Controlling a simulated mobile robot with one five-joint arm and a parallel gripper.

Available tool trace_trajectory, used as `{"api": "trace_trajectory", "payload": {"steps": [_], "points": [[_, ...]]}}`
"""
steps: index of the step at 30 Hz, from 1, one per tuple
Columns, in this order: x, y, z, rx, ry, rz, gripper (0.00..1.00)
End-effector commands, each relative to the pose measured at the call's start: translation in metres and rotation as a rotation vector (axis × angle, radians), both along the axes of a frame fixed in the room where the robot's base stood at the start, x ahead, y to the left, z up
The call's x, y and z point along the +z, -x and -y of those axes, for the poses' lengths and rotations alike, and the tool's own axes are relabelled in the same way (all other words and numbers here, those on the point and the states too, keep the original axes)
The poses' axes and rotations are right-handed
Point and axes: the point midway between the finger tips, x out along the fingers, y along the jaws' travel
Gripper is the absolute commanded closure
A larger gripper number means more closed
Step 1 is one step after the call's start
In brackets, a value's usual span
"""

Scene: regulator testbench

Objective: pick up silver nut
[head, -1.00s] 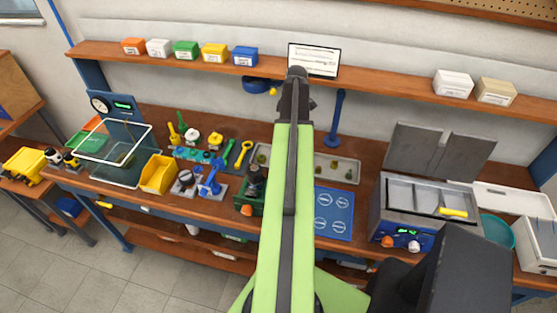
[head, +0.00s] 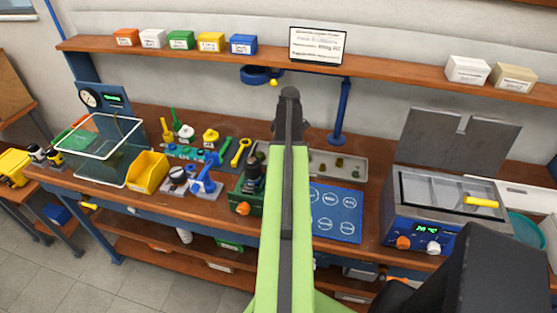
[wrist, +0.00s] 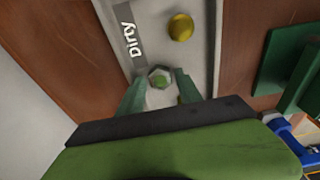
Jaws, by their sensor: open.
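A small silver hexagonal nut (wrist: 160,77) with a greenish centre lies on the light grey tray (wrist: 151,14) beside the label "Dirty" in the wrist view. My gripper (wrist: 158,90) is open, its two green fingers on either side of the nut with a gap around it. I cannot tell how far above the tray the fingertips are. A brass-coloured round part (wrist: 180,27) lies farther along the tray. In the head view the tray (head: 350,168) shows at the right of my arm, which hides the nut there.
A blue mat with white circles (head: 336,212) lies in front of the tray. A green fixture (head: 250,195) stands left of my arm. A blue stand (head: 338,115) rises behind the tray. A metal bath unit (head: 440,205) stands at the right.

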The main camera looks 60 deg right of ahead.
Motion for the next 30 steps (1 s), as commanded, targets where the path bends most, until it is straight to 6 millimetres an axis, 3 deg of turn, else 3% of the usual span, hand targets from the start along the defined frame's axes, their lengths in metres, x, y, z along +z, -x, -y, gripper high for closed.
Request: {"api": "trace_trajectory", "payload": {"steps": [7, 16, 26, 30], "points": [[-0.001, 0.0, 0.0, 0.0, 0.0, 0.0, 0.61], [-0.001, 0.0, 0.0, -0.001, 0.0, 0.0, 1.0], [0.0, 0.0, 0.0, -0.001, 0.0, 0.0, 1.0], [0.012, 0.0, 0.0, -0.001, 0.0, 0.0, 1.0]]}}
